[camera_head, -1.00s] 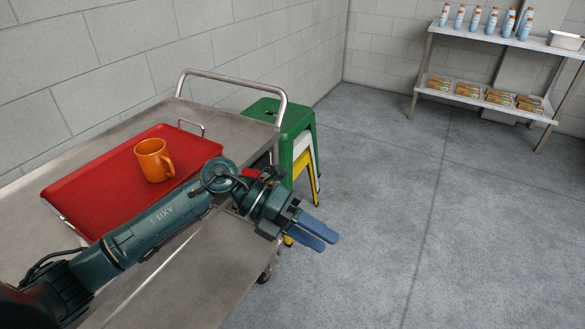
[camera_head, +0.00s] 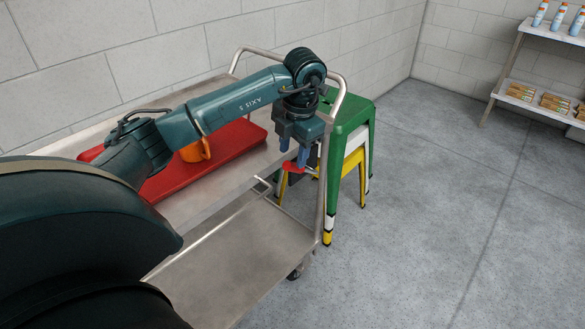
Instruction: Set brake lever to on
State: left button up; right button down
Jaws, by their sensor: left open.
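The red brake lever (camera_head: 293,167) is at the handle end of the steel cart (camera_head: 262,237), beside the stacked stools. My right gripper is not in view.
A red tray (camera_head: 225,158) with an orange mug (camera_head: 196,151), partly hidden by my arm, is on the cart top. Stacked stools (camera_head: 349,118) stand close to the handle. A shelf (camera_head: 507,70) with bottles and packets is at right. The floor between is clear.

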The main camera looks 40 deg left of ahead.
aim_at(291, 168)
pick_arm(q)
jog(key=f, duration=0.4)
jog(key=a+f, duration=0.1)
jog(key=f, duration=0.1)
jog(key=shift+w, duration=0.1)
jog(key=shift+d, duration=0.1)
jog(key=shift+c, duration=0.2)
jog(key=shift+r, duration=0.1)
grip_shut()
